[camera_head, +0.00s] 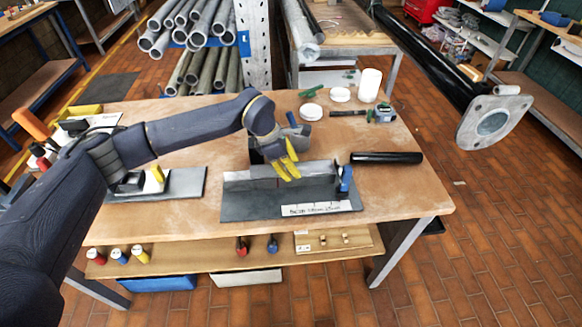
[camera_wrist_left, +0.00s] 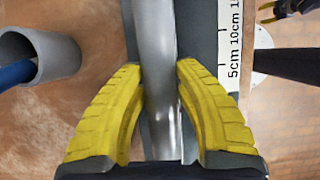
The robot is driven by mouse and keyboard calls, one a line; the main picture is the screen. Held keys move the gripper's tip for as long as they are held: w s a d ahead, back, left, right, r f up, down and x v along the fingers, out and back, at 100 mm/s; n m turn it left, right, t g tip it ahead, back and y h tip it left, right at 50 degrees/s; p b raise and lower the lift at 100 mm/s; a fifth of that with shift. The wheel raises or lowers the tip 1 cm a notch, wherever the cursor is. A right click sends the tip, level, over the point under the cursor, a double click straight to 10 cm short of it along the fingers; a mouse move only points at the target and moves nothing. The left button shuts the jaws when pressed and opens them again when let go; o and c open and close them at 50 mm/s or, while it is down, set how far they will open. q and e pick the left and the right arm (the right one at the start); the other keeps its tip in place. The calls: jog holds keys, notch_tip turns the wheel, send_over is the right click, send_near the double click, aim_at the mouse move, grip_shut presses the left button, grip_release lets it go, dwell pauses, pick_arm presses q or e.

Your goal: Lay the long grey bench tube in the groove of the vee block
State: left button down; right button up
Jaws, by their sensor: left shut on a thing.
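The long grey tube (camera_wrist_left: 155,40) runs lengthwise between the yellow fingers of my left gripper (camera_wrist_left: 160,95) in the left wrist view. The left gripper (camera_head: 288,172) is shut on it, low over the dark grey vee block (camera_head: 262,205) at the table's front middle. In the head view the hand hides part of the tube and block. I cannot tell whether the tube touches the groove. A blue upright part (camera_head: 345,179) stands at the block's right end. My right gripper seems to show at the left wrist view's top corner (camera_wrist_left: 285,8); its jaw state is unclear.
A printed scale (camera_head: 310,209) lies along the block's front. A black tube (camera_head: 387,158) lies to the right. A grey cup (camera_wrist_left: 38,58) holding something blue stands behind the block. The table's right front corner is clear.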

pick_arm(q)
jog(key=shift+s+f, duration=0.1)
jog(key=shift+f, duration=0.15)
jog(key=c, duration=0.9)
grip_release()
jog(key=shift+c, duration=0.2)
jog(key=shift+r, duration=0.1)
jog(key=v, duration=1.2)
jog(key=shift+r, duration=0.1)
